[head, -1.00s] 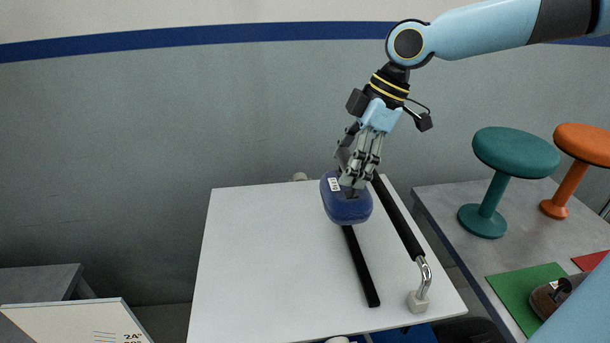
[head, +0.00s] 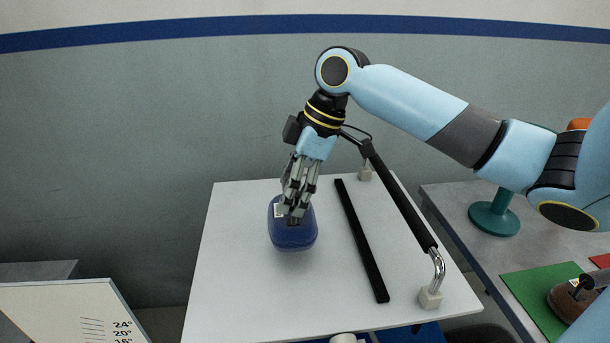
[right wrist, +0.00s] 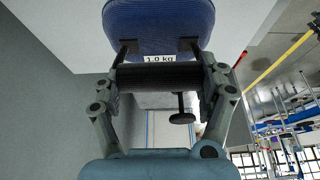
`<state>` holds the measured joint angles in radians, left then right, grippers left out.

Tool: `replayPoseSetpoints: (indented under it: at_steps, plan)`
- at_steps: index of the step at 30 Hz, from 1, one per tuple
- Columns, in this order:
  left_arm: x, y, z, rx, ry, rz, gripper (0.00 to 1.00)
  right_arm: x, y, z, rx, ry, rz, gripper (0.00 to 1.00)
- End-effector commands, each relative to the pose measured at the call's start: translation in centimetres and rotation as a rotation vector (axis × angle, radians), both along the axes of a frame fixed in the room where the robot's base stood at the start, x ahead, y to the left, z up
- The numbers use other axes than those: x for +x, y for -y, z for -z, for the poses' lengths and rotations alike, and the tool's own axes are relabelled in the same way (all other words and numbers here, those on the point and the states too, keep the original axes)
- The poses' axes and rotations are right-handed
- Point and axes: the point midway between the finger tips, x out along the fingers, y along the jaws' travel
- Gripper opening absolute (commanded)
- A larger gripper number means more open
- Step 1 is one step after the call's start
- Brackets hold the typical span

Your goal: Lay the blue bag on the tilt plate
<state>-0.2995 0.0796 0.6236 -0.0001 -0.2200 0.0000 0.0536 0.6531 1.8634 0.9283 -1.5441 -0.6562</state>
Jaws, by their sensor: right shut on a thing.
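The blue bag (head: 292,234) hangs from my right gripper (head: 294,208) over the left-middle part of the white tilt plate (head: 235,285). I cannot tell whether the bag touches the plate. In the right wrist view my right gripper (right wrist: 160,75) is shut on the bag's dark handle, and the blue bag (right wrist: 160,28) shows beyond it with a "1.0 kg" label. A black strip (head: 360,240) lies on the plate to the right of the bag. My left gripper is out of view.
A black rail with a chrome end (head: 405,205) runs along the plate's right side.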

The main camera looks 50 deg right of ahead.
Motion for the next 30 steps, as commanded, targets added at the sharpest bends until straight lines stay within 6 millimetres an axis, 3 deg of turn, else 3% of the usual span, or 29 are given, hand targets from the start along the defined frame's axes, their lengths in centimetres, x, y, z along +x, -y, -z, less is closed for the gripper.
replayPoseSetpoints:
  at_steps: [4, 12, 23, 24, 28, 30]
  plan:
    - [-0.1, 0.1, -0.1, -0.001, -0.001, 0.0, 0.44, 0.1, -0.1, 0.6, 0.001, 0.003, -0.001, 0.16]
    - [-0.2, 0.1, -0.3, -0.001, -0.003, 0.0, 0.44, 0.1, -0.2, 3.8, 0.002, 0.004, -0.001, 0.16]
    - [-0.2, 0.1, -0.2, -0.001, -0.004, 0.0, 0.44, 0.1, -0.1, 4.2, 0.0, 0.005, -0.001, 0.16]
    - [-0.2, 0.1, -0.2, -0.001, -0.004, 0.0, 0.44, 0.0, -0.1, 4.3, -0.001, 0.001, -0.001, 0.79]
    - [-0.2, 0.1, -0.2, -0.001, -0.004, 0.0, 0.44, 0.0, -0.1, 4.3, -0.001, 0.001, -0.001, 0.96]
    - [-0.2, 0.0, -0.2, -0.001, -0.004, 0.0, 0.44, 0.0, -0.1, 4.3, -0.001, 0.001, -0.001, 0.99]
